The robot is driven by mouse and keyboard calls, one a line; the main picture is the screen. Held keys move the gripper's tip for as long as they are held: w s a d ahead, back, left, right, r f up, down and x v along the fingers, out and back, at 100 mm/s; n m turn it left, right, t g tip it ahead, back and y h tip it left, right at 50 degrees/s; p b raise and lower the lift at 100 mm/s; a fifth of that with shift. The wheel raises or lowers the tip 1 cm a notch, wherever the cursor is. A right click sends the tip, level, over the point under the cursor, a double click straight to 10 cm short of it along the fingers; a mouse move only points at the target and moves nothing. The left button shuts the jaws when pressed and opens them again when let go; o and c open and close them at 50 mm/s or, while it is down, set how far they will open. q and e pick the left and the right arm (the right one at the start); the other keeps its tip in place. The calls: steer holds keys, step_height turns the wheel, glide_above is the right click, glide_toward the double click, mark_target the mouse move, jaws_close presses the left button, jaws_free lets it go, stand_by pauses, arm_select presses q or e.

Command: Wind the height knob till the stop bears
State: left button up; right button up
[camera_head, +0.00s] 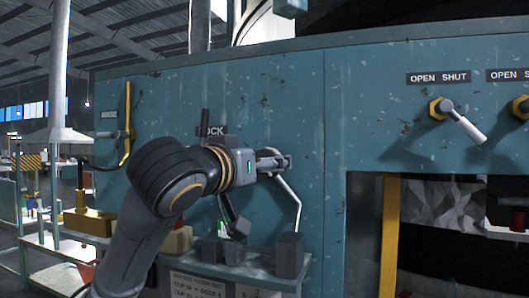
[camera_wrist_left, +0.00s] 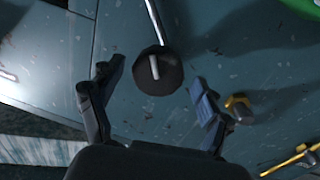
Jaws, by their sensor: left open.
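In the left wrist view a dark round knob (camera_wrist_left: 168,76) with a short pale peg on its face sits between my spread fingers. A silver rod runs up from behind it. I take it for the height knob, though no label on it shows. My left gripper (camera_wrist_left: 155,78) is open, one finger on each side of the knob, and neither finger visibly touches it. In the head view my left gripper (camera_head: 273,163) is up at the teal panel (camera_head: 285,100), and I cannot make out the knob there. I cannot identify the stop. My right gripper is not in view.
A bent silver rod (camera_head: 293,195) and a grey block (camera_head: 289,255) are just below my left gripper, by a shelf. A lever (camera_head: 462,121) marked OPEN SHUT is at right, above an opening with a yellow post (camera_head: 390,235). My arm partly covers a label ending in "OCK".

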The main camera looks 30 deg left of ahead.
arm_select(q)
steer(key=shift+w+r, duration=0.1)
steer(key=shift+w, duration=0.7)
steer(key=shift+c, duration=0.5)
steer(key=c, duration=1)
steer(key=shift+f+n+b, duration=0.2)
steer(key=shift+n+b, duration=0.35)
steer(key=shift+n, duration=0.05)
steer(key=shift+c, duration=0.3)
steer(key=shift+r, duration=0.15)
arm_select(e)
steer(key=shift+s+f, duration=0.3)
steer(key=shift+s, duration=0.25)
arm_select(q)
steer(key=o, duration=1.2)
steer(key=shift+c, duration=0.2)
steer(key=shift+s, duration=0.15)
steer(key=s+d, duration=0.1)
steer(key=s, duration=1)
steer(key=shift+s+d, duration=0.3)
steer(key=shift+s, duration=0.05)
